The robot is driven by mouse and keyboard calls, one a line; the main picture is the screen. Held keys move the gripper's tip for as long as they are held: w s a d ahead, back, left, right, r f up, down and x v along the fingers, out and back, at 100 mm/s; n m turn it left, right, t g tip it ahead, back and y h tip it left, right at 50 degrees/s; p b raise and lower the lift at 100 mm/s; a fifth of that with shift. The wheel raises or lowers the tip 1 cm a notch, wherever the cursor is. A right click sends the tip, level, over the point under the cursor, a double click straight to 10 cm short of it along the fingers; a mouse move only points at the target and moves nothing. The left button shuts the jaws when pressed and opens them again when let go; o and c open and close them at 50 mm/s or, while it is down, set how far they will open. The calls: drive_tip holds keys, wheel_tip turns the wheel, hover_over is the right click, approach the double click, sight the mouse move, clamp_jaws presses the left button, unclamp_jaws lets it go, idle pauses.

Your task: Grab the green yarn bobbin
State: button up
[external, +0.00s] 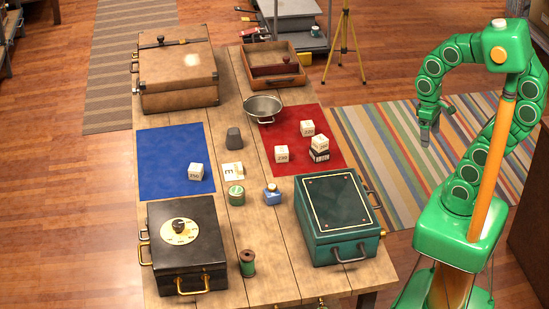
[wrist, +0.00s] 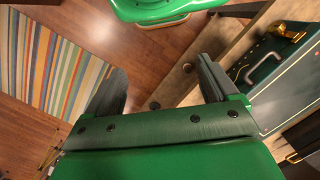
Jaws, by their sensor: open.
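The green yarn bobbin (external: 247,263) stands upright on the wooden table (external: 274,287) near its front edge, between the black box and the green box in the external view. My gripper (external: 428,132) hangs to the right of the table, above the striped rug, well apart from the bobbin. In the wrist view my gripper (wrist: 161,92) has its two fingers spread with nothing between them. The bobbin does not show in the wrist view.
A black box with a dial (external: 187,250) stands left of the bobbin, a green box (external: 337,222) right of it. White blocks lie on the blue mat (external: 160,160) and red mat (external: 275,136).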

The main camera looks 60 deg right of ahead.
drive_tip(key=shift+c, duration=0.3)
drive_tip(key=w+a+f+m+g+y, duration=0.1)
drive_tip(key=w+a+m+g+y, duration=0.15)
drive_tip(key=w+a, duration=1.15)
drive_tip(key=w+a+f+m+g+y, duration=0.15)
drive_tip(key=w+a+y, duration=0.25)
drive_tip(key=w+a, duration=1.05)
drive_tip(key=m+g+y, duration=0.3)
drive_tip(key=m+y, duration=0.1)
drive_tip(key=m, duration=0.2)
approach(244, 262)
drive_tip(key=x, duration=0.3)
drive_tip(key=shift+x, duration=4.15)
drive_tip(key=c, duration=1.1)
